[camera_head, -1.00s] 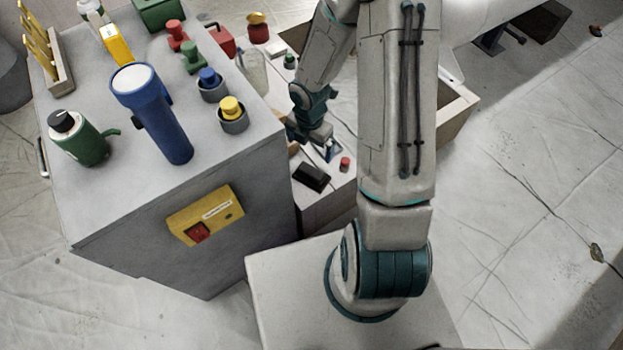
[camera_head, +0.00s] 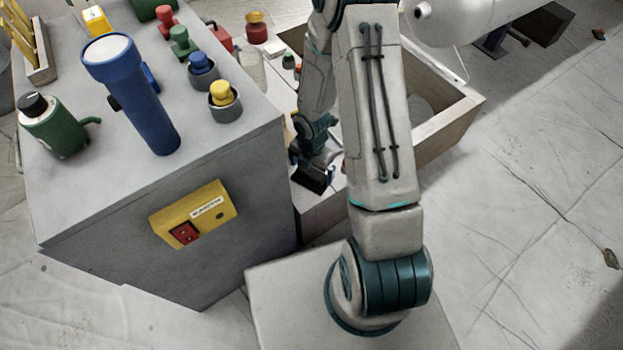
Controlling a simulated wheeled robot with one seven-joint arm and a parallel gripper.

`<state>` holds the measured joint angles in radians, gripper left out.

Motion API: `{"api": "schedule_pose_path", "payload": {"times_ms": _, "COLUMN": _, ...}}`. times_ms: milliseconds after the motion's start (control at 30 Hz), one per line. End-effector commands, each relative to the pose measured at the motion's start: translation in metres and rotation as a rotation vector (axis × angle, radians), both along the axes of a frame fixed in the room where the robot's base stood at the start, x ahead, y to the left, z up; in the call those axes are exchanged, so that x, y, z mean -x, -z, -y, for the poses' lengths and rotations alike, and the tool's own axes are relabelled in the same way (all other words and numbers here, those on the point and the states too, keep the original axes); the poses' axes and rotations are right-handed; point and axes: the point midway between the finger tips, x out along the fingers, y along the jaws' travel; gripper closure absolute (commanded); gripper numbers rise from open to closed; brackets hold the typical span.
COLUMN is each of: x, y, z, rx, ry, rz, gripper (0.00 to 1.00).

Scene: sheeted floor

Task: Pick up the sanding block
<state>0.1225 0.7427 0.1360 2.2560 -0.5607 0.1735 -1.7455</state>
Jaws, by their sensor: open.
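A small dark block (camera_head: 311,181), which looks like the sanding block, lies near the front end of the low white surface (camera_head: 318,208), right beside the grey cabinet. My gripper (camera_head: 316,169) is low over this block, just behind and above it, with open jaws. The fingertips are small and partly hidden by the wrist, so I cannot tell whether they touch the block or straddle it. Part of the low surface is hidden behind my arm.
The grey cabinet (camera_head: 225,262) stands close on the left, carrying a blue flashlight (camera_head: 140,105), a green canister (camera_head: 52,128) and several coloured pegs. A yellow switch box (camera_head: 193,214) is on its side. An open wooden crate (camera_head: 450,118) stands right of my arm. Floor at right is mostly clear.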

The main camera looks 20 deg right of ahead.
Motion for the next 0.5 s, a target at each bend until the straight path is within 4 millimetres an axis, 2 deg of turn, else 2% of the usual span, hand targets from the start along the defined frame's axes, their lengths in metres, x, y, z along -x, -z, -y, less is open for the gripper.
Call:
{"api": "schedule_pose_path", "payload": {"times_ms": 33, "x": 0.0006, "y": 0.0111, "z": -0.0008, "rx": 0.001, "ry": -0.001, "rz": -0.002, "gripper": 0.0}}
{"api": "schedule_pose_path", "payload": {"times_ms": 100, "x": 0.0003, "y": 0.0146, "z": -0.0009, "rx": 0.0, "ry": -0.001, "rz": -0.001, "gripper": 0.0}}
{"api": "schedule_pose_path", "payload": {"times_ms": 300, "x": 0.0, "y": 0.0132, "z": -0.0006, "rx": 0.0, "ry": 0.0, "rz": 0.0, "gripper": 0.0}}
{"api": "schedule_pose_path", "payload": {"times_ms": 333, "x": -0.0001, "y": 0.0131, "z": -0.0006, "rx": 0.0, "ry": 0.0, "rz": 0.0, "gripper": 0.03}}
{"api": "schedule_pose_path", "payload": {"times_ms": 400, "x": -0.0001, "y": 0.0131, "z": -0.0006, "rx": 0.0, "ry": 0.0, "rz": 0.0, "gripper": 0.22}}
{"api": "schedule_pose_path", "payload": {"times_ms": 500, "x": 0.0, "y": 0.0131, "z": -0.0006, "rx": 0.0, "ry": 0.0, "rz": 0.0, "gripper": 0.46}}
